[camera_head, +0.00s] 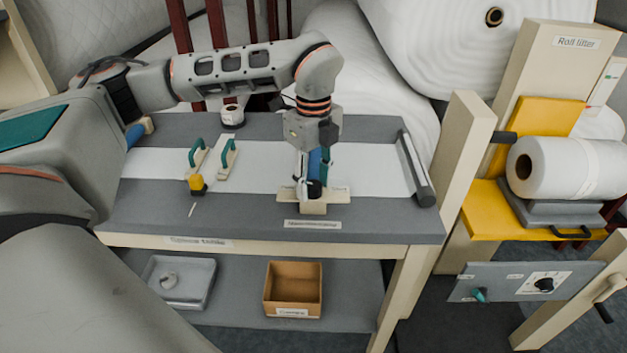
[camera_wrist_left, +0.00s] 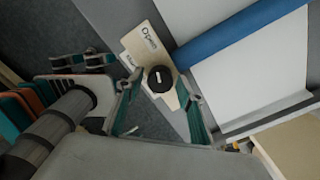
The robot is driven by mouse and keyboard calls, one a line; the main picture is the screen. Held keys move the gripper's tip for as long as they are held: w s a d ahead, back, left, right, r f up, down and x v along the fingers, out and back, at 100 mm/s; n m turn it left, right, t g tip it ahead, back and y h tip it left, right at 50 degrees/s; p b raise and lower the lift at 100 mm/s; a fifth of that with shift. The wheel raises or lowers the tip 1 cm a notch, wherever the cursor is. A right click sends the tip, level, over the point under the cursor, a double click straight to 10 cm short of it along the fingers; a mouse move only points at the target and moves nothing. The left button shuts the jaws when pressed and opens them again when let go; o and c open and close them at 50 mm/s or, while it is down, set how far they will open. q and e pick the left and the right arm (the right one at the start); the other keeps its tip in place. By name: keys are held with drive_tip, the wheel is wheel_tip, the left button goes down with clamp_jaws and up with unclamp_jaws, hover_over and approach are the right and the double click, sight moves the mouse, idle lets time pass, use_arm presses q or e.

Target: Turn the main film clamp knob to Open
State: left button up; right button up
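The main film clamp knob (camera_wrist_left: 160,79) is a round black knob with a short pale mark, on a cream base. A label reading "Open" (camera_wrist_left: 150,38) lies above it in the wrist view; a second label beside it is partly covered. My left gripper (camera_wrist_left: 161,84) points down with its teal fingers on either side of the knob. The fingers look open, with small gaps to the knob; contact cannot be told. In the head view my left gripper (camera_head: 314,188) is over the cream clamp base (camera_head: 313,207) and hides most of the knob. My right gripper is not in view.
A blue bar (camera_wrist_left: 240,30) crosses the white film close to the knob. Two teal-handled pieces (camera_head: 212,158) and a yellow-topped item (camera_head: 197,184) stand left on the table (camera_head: 150,215). A grey roller (camera_head: 417,170) lies right. A cardboard box (camera_head: 293,289) is on the lower shelf.

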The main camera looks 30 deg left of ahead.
sight(313, 184)
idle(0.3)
use_arm(q)
wheel_tip(313, 184, up, 12)
idle(0.5)
idle(0.5)
